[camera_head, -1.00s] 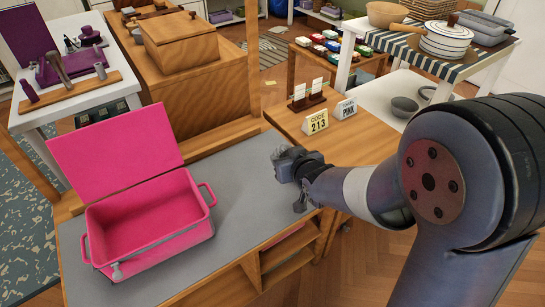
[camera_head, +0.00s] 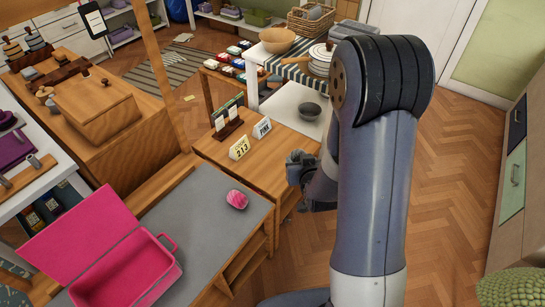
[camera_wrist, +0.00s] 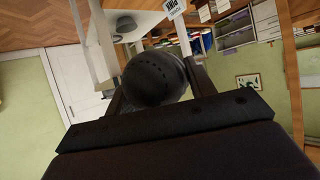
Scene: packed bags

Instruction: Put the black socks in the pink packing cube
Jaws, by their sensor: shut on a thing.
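The pink packing cube (camera_head: 128,272) stands with its lid open on the grey bench top, at the lower left of the head view, cut off by the frame's edge. Its visible inside looks empty. My gripper (camera_head: 303,170) is to the right of the bench, near the small wooden cabinet. In the wrist view it is shut on a dark round bundle, the black socks (camera_wrist: 154,78), held between the two fingers. In the head view the socks can hardly be told apart from the gripper.
A pink striped ball-like bundle (camera_head: 237,199) lies on the grey bench top (camera_head: 205,220), right of the cube. A grey bowl (camera_head: 309,111) sits on the white table's lower shelf.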

